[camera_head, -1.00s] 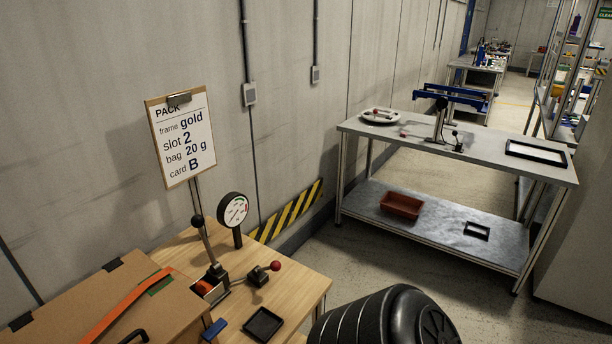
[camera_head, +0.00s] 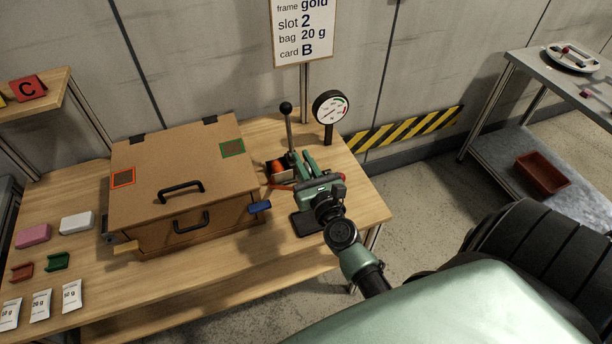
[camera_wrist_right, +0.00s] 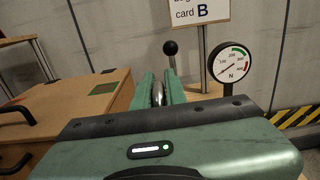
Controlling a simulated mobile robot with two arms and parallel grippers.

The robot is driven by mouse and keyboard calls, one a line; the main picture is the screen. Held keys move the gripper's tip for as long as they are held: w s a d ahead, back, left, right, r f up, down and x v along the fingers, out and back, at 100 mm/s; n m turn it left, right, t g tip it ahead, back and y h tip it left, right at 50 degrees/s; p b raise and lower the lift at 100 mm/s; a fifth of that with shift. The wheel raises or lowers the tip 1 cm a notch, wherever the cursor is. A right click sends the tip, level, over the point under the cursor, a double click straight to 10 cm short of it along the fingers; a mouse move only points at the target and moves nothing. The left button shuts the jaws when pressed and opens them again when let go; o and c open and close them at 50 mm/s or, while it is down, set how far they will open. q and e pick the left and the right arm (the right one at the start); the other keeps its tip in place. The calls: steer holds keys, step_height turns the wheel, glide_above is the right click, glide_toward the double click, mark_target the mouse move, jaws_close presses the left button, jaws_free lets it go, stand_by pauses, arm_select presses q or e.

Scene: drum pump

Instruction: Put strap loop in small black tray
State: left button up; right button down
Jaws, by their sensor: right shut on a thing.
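My right gripper (camera_head: 304,161) is shut at the back right of the wooden bench, beside the upright lever. A thin red-orange strip, which looks like the strap loop (camera_head: 279,187), shows at its left side; the hold itself is hidden by the fingers. In the right wrist view the green fingers (camera_wrist_right: 160,88) are close together, with a greyish thing between them that I cannot make out. The small black tray (camera_head: 303,225) lies at the bench's right front, partly covered by my right gripper and wrist. My left gripper is not in view.
A brown box (camera_head: 175,170) with black handles fills the bench's middle. A black-knobbed lever (camera_head: 287,125), a round dial gauge (camera_head: 331,109) and a sign (camera_head: 303,35) stand behind the gripper. A blue piece (camera_head: 260,206) is at the box's right corner. Bags (camera_head: 41,304) lie at left.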

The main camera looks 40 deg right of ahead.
step_height(320, 180, down, 15)
steer(key=b, duration=1.3)
steer(key=shift+s+d+r, duration=0.1)
steer(key=shift+s+r, duration=0.05)
step_height(320, 180, down, 4)
steer(key=b, duration=0.4)
steer(key=shift+f+b, duration=0.25)
steer(key=shift+b, duration=0.1)
steer(key=shift+f, duration=0.2)
steer(key=c, duration=1.5)
jaws_free()
steer(key=shift+o, duration=0.2)
steer(key=shift+r, duration=0.15)
